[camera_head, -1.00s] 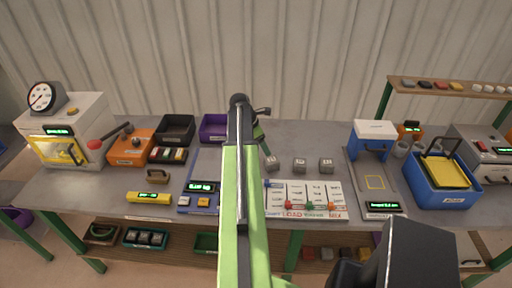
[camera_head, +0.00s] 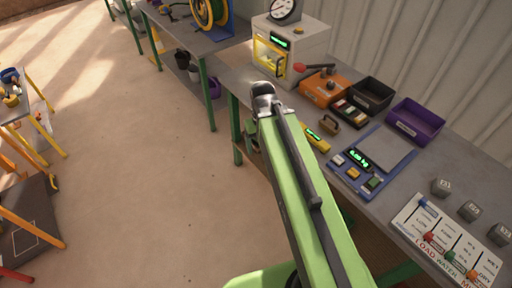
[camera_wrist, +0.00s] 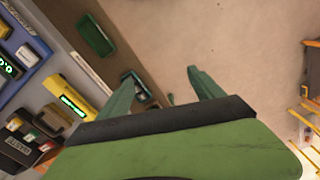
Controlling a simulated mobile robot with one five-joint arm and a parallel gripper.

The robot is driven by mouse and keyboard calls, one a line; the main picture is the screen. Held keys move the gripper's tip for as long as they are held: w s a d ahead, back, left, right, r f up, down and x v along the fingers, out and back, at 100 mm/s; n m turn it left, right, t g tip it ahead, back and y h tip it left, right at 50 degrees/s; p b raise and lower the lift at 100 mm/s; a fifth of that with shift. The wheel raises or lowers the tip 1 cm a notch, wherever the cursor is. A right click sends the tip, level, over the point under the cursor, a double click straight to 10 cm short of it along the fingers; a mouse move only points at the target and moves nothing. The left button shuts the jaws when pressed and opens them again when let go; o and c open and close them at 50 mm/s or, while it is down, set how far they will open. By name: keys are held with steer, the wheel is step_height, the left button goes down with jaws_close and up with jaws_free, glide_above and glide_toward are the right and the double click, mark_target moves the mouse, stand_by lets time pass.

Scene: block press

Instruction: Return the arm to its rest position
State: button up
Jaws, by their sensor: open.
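My green arm reaches up from the bottom of the head view, over the floor in front of the bench edge. My gripper shows in the wrist view (camera_wrist: 165,88) with its two green fingers spread apart and nothing between them. Behind the fingers lie the bare floor and the bench's lower shelf.
The grey workbench (camera_head: 233,68) runs along the right. It bears a press machine (camera_head: 290,45), an orange box (camera_head: 325,87), a purple bin (camera_head: 415,121), a blue scale (camera_head: 371,160) and several grey cubes (camera_head: 441,187). Open floor (camera_head: 140,170) lies left; a yellow-legged stand (camera_head: 40,130) is at far left.

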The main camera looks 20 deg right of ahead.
steer(key=a, duration=0.3)
steer(key=shift+s+a, duration=0.3)
step_height(320, 180, down, 2)
steer(key=shift+w+f+b, duration=0.1)
steer(key=shift+w+b, duration=0.05)
steer(key=shift+b, duration=0.9)
